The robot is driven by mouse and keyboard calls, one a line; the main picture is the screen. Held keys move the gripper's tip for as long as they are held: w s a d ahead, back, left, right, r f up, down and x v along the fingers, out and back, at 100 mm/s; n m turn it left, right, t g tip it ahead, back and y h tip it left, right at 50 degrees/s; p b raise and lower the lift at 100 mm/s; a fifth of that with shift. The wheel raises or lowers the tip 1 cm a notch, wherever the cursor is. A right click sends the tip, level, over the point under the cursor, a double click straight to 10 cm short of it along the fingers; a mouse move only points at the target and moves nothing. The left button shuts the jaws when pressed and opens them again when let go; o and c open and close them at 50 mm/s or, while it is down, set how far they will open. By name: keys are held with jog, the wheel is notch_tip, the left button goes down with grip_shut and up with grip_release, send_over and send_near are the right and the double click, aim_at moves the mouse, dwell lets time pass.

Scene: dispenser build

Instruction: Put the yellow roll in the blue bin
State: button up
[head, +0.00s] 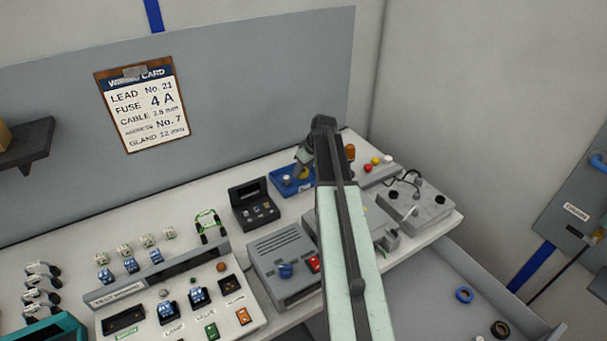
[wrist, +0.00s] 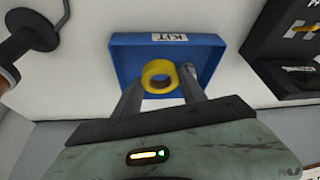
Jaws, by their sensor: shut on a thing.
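The yellow roll (wrist: 152,68) is a short ring with an open hole. It sits between the two fingers of my gripper (wrist: 161,82) in the wrist view, and the gripper is shut on it. Behind it in that view is the blue bin (wrist: 124,58), a shallow tray with a KIT label. The roll appears within the bin's outline; I cannot tell whether it touches the floor of the bin. In the head view the blue bin (head: 284,186) is at the back of the bench, partly hidden by my arm and gripper (head: 303,172).
A dark box (head: 252,205) stands left of the bin. A grey unit with blue and red controls (head: 281,258) is in front. A grey box with black knobs (head: 418,203) is at the right. The grey back panel (head: 240,90) rises behind the bench.

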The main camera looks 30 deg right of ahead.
aim_at(305, 169)
jog(key=shift+w+d, duration=0.55)
jog(key=shift+w, duration=0.35)
notch_tip(305, 169, down, 4)
jog(key=b, duration=0.4)
jog(key=shift+f, duration=0.1)
jog(key=shift+r, duration=0.3)
jog(key=shift+f, duration=0.25)
jog(key=o, duration=1.2)
jog(key=shift+r, duration=0.1)
jog(key=a+p+v, duration=0.1)
jog(key=p+v, duration=1)
jog(key=v, duration=0.1)
jog(key=shift+d+r+p, duration=0.2)
jog(key=shift+d+p, duration=0.1)
jog(key=shift+d, duration=0.15)
